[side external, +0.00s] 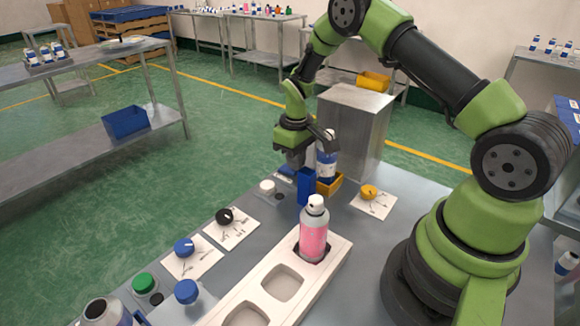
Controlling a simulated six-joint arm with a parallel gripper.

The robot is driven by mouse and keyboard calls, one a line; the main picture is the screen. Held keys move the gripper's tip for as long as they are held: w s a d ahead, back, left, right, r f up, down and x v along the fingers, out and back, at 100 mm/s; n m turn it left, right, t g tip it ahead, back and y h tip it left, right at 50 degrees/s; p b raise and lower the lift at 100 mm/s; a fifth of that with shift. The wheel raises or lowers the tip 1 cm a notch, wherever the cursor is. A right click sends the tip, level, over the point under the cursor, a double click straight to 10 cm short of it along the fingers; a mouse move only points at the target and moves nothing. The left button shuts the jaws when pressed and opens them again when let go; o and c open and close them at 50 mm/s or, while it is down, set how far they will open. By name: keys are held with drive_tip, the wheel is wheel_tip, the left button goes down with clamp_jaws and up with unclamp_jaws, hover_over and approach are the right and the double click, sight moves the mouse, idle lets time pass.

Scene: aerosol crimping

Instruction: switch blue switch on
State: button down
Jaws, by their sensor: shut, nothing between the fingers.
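The blue switch is a rotary knob (185,247) on a white marked plate (205,262) at the left of the metal worktable. A light line shows on top of the knob; the plate markings are too small to read. A second blue knob or button (187,291) sits on a grey box nearer the camera. My gripper (296,163) is shut and empty, pointing down at the far side of the table, behind a blue upright block (306,187). It is apart from the blue knob, up and to the right of it.
A pink can (313,238) stands in a white tray (341,251). A black knob (224,215), yellow knob (369,192), green button (144,283) and white button (267,186) sit around. A blue-labelled bottle (326,165) stands beside my gripper. A metal box (355,125) rises behind.

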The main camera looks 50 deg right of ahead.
drive_tip(key=shift+f, duration=0.55)
idle(0.6)
wheel_tip(320, 180, up, 11)
drive_tip(key=shift+f, duration=0.2)
idle(1.0)
drive_tip(key=s+a+r+m+t, duration=0.1)
drive_tip(key=s+a+r+t, duration=0.15)
drive_tip(key=r, duration=0.45)
drive_tip(key=s+a+r+m+t, duration=0.1)
drive_tip(key=s+a+r, duration=0.3)
drive_tip(key=r, duration=0.4)
drive_tip(key=s+a+r+m+t+y, duration=0.1)
drive_tip(key=s+a+t, duration=0.1)
drive_tip(key=s, duration=0.5)
drive_tip(key=s+a+r+m+t+y, duration=0.1)
drive_tip(key=s+a, duration=0.3)
drive_tip(key=s, duration=0.4)
drive_tip(key=shift+a+r+t, duration=0.15)
drive_tip(key=shift+r+t, duration=0.2)
drive_tip(key=shift+r, duration=0.4)
